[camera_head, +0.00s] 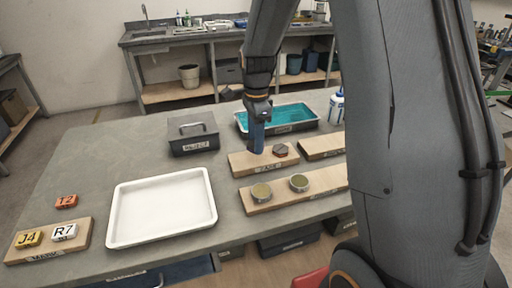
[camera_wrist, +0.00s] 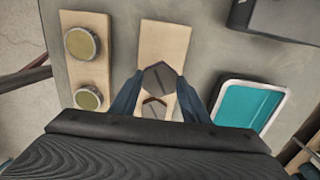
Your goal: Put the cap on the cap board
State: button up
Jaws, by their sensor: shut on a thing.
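My gripper (camera_head: 256,150) points down over the middle wooden board (camera_head: 238,161), whose front label is too small to read. In the wrist view its fingers are shut on a dark six-sided cap (camera_wrist: 159,75) with a line across its top. The fingers hide this cap in the head view. A second dark six-sided piece with a reddish edge (camera_head: 280,150) rests on the same board, just right of the gripper. It shows below the held cap in the wrist view (camera_wrist: 154,109). I cannot tell whether the held cap touches the board.
Two round lidded pieces (camera_head: 261,192) (camera_head: 299,183) stand on the front board (camera_head: 328,182). Another board (camera_head: 322,147) is partly behind my arm. A reject box (camera_head: 194,137), teal tray (camera_head: 291,127) and white tray (camera_head: 161,208) stand nearby. Lettered blocks (camera_head: 64,232) sit front left.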

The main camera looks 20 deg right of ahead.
jog(key=shift+f+p, duration=0.35)
jog(key=shift+f, duration=1.5)
jog(key=shift+f, duration=0.15)
jog(key=o, duration=1.3)
